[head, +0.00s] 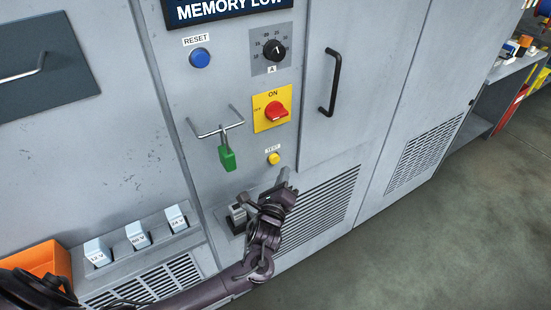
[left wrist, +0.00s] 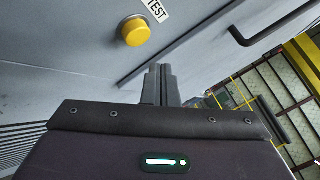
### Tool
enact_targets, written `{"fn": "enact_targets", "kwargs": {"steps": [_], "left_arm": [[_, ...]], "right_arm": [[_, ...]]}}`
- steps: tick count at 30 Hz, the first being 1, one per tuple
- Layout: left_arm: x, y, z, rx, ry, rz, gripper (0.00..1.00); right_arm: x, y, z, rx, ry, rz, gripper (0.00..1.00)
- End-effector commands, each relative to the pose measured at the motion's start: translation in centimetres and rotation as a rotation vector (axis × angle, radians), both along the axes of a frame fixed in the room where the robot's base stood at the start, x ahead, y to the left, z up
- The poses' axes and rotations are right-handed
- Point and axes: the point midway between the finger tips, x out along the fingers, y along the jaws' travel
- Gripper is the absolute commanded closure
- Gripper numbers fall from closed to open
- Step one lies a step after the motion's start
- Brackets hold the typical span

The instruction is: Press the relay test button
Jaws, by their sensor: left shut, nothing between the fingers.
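The relay test button is a small round yellow button (head: 273,158) under a TEST label, low on the grey cabinet front. In the left wrist view the yellow button (left wrist: 135,31) stands out from the panel, up and left of the fingertips. My left gripper (head: 284,172) is just below and slightly right of the button, with its fingers shut and empty. The closed fingers (left wrist: 158,70) point toward the panel in the left wrist view. I see no contact with the button. My right gripper is not in view.
An orange bin (head: 45,262) is at lower left.

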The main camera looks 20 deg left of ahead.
Motion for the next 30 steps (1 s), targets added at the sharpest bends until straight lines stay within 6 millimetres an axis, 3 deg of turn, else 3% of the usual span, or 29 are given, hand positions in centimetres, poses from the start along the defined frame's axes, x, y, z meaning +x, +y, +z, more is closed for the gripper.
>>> {"fn": "enact_targets", "kwargs": {"steps": [9,30], "left_arm": [[-1.7,-2.2,0.1,0.0,0.001,0.001,1.0],[-1.7,-2.2,0.0,0.0,0.001,0.001,1.0]], "right_arm": [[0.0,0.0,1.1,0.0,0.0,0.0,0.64],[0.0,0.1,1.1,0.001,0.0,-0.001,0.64]]}}
